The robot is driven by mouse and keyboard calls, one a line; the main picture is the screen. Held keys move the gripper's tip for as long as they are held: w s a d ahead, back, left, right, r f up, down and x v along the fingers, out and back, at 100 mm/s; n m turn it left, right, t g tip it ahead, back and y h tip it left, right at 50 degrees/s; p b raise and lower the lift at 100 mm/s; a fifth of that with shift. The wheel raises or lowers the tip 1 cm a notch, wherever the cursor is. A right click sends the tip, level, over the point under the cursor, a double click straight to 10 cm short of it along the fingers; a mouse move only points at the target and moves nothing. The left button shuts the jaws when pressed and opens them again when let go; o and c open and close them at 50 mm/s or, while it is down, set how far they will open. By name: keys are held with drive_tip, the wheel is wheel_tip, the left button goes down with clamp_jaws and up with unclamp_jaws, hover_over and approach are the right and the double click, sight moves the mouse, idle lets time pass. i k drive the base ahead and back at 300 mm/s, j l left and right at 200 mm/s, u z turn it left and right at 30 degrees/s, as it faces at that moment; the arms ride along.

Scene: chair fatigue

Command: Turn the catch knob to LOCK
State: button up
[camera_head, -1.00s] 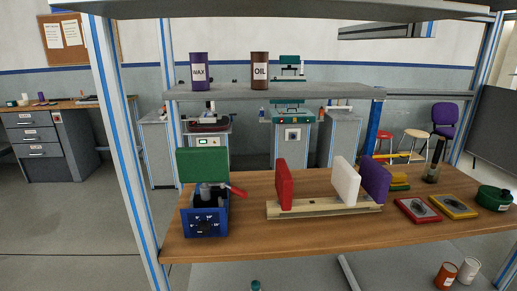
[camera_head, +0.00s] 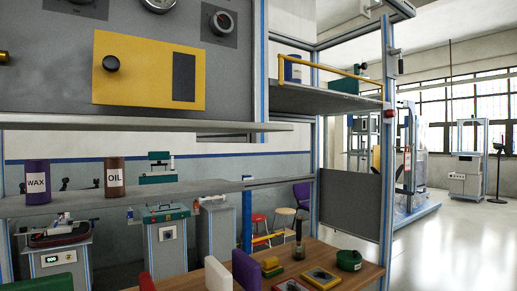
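A yellow panel (camera_head: 145,85) is fixed to the grey upright board at the upper left. It carries a round black knob (camera_head: 111,63) and a dark upright rectangle (camera_head: 184,78). The blue box with a small dial, seen earlier on the bench, is out of view. My gripper is not in view.
Dials (camera_head: 222,23) sit above the panel. A shelf below holds a WAX can (camera_head: 37,184) and an OIL can (camera_head: 114,178). The wooden bench (camera_head: 372,273) holds coloured blocks and framed plates. A yellow rail (camera_head: 320,62) edges the right shelf. Open floor (camera_head: 450,235) lies right.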

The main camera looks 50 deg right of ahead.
sight(391, 113)
drive_tip(key=z, duration=1.65)
